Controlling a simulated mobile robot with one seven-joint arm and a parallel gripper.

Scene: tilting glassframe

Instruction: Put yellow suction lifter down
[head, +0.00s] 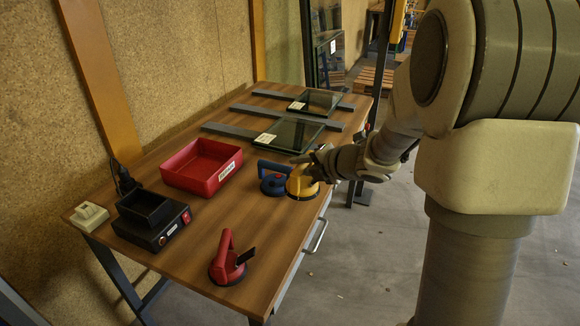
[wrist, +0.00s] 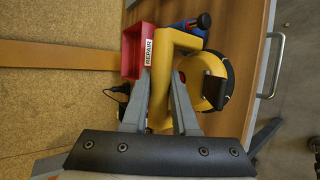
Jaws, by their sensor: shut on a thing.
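The yellow suction lifter (head: 302,186) is at the front edge of the wooden table (head: 190,262), next to the blue suction lifter (head: 271,180). My gripper (head: 318,163) reaches in from the right and is shut on the yellow lifter's handle. In the wrist view the gripper fingers (wrist: 160,100) are on both sides of the yellow handle (wrist: 182,42), and the round cup (wrist: 224,80) is to the right. The cup appears to be at or very close to the table top; I cannot tell whether it touches. The blue lifter (wrist: 193,25) shows just beyond it.
A red suction lifter (head: 229,262) stands at the near table edge. A red bin (head: 202,166) and a black device (head: 150,220) are at the left. Glass panes (head: 288,134) lie on grey rails at the back. The table middle in front of the bin is clear.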

